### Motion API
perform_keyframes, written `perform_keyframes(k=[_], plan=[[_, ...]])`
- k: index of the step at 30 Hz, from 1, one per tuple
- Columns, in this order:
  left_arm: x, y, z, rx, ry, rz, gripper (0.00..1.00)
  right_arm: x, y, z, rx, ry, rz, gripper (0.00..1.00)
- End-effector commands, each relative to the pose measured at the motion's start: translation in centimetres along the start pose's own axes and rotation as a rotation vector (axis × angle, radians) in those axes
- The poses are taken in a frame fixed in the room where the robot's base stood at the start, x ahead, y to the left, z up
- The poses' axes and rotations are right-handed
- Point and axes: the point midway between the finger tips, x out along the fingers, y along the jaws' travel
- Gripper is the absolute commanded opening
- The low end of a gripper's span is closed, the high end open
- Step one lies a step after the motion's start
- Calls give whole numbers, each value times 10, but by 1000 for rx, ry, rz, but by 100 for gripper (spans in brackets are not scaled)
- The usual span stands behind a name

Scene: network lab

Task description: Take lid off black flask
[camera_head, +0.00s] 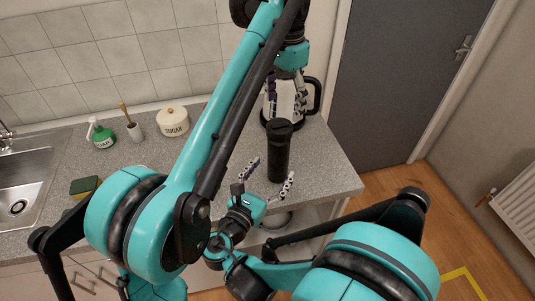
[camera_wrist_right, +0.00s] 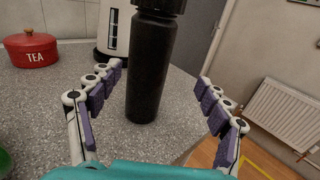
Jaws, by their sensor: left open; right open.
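The black flask (camera_head: 279,155) stands upright on the grey counter near its front right part, with its dark lid (camera_head: 279,126) on top. In the right wrist view the flask (camera_wrist_right: 150,70) rises between the fingers, its lid (camera_wrist_right: 160,5) cut by the top edge. My right gripper (camera_head: 270,173) is open and low in front of the flask, one finger to each side, with gaps on both sides. My left gripper (camera_head: 285,104) is open, fingers pointing down, above and just behind the lid in the picture. Whether it touches the lid is unclear.
A white and black kettle-like appliance (camera_head: 313,92) stands behind the flask, partly hidden by my left gripper. A red TEA tin (camera_wrist_right: 31,49), sugar pot (camera_head: 173,121), soap bottle (camera_head: 101,135) and sponge (camera_head: 85,185) stand farther left. The counter's right edge (camera_head: 345,160) is close.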

Motion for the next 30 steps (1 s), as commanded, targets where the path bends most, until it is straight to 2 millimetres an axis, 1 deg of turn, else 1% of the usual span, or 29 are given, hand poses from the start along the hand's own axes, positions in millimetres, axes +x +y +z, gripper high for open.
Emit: perform_keyframes(k=[2, 4, 12, 15, 18, 22, 29, 30], plan=[[-1, 0, -3, 9, -6, 3, 75, -2, 4, 1, -22, -18, 7, 77], [-1, 1, -3, 13, -8, 4, 75, 4, 5, 2, -29, -24, 7, 77], [-1, 0, -3, 11, -7, 4, 75, 46, 4, 3, -28, -22, 4, 77], [-1, 0, -3, 11, -7, 4, 75, 59, 4, 3, -27, -22, 5, 77], [-1, 0, -3, 10, -7, 4, 75, 68, 5, 3, -27, -21, 6, 77], [-1, 0, -3, 10, -6, 4, 75, 74, 5, 3, -26, -21, 7, 77], [-1, 0, -3, 10, -6, 4, 75, 74, 5, 3, -26, -21, 8, 77], [-1, 0, -3, 10, -6, 4, 75, 74, 5, 3, -26, -21, 8, 67]])
